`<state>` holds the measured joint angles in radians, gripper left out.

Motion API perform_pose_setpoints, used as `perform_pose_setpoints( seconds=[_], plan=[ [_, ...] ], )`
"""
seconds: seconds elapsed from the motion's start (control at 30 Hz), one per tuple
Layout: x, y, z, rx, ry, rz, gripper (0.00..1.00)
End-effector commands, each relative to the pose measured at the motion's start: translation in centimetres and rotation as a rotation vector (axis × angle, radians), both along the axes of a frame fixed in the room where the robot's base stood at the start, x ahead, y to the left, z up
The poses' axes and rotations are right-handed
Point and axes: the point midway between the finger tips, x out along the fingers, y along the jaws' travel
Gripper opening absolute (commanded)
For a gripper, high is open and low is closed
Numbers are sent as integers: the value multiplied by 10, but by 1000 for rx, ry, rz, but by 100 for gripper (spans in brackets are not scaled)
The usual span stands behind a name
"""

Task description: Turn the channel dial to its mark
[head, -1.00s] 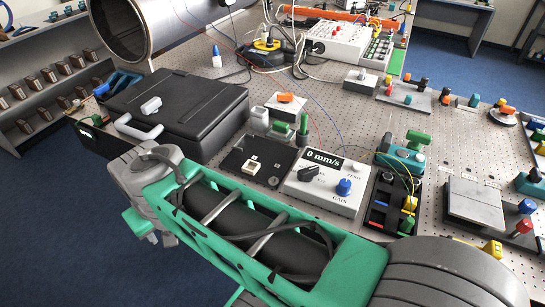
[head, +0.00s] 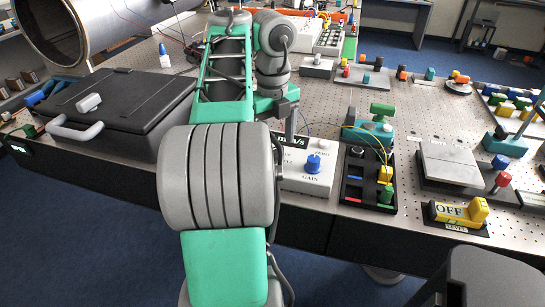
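The white instrument box (head: 305,181) stands near the table's front edge, partly behind my arm. Its blue GAIN knob (head: 313,163) shows, with a small white knob (head: 322,144) labelled ZERO behind it. Only the "mm/s" end of its display (head: 293,142) is visible. The black dial left of the blue knob is hidden behind my arm, so its pointer and mark cannot be read. My gripper (head: 291,124) points down at the back of the box, near the display. Its fingers are mostly hidden; I cannot tell their opening or any contact.
A black case (head: 115,105) lies left of my arm. Right of the box stand a black tray (head: 353,190) with coloured parts, a teal device (head: 368,132), a grey plate block (head: 450,165) and a yellow OFF switch (head: 458,213).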

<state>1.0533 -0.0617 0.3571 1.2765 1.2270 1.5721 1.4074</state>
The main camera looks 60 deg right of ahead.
Motion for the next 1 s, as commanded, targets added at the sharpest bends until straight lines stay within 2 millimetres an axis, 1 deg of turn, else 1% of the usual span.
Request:
perform_pose_setpoints(
  seconds=[0.03,0.1,0.4,0.47,1.0],
  plan=[
    [0,0,-14,-1,0,1,80],
    [0,0,-19,-3,-1,1,80],
    [0,0,-19,-2,0,2,80],
    [0,0,-19,-2,0,2,76],
    [0,0,-19,-2,0,4,32]
  ],
)
